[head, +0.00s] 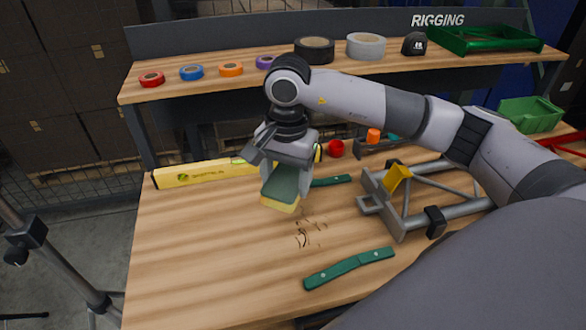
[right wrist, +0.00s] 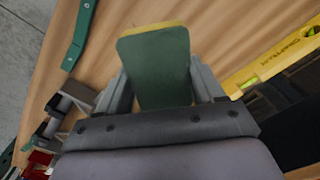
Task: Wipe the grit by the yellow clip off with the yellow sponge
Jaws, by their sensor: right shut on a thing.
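My right gripper (head: 285,182) is shut on the yellow sponge (head: 279,206), which has a green top face. The sponge also shows between the fingers in the right wrist view (right wrist: 155,65). It is over the left-middle of the wooden table; I cannot tell whether it touches the top. The grit (head: 308,232), dark scattered specks and curls, lies just right of and in front of the sponge. The yellow clip (head: 397,177) sits on a grey metal frame (head: 405,222) to the right of the grit. My left gripper is not in view.
A green strip (head: 348,267) lies in front of the grit, another (head: 331,181) behind it. A yellow level (head: 200,174) lies along the back left. A red ball (head: 336,148) is behind. Tape rolls stand on the raised shelf. The table's left front is clear.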

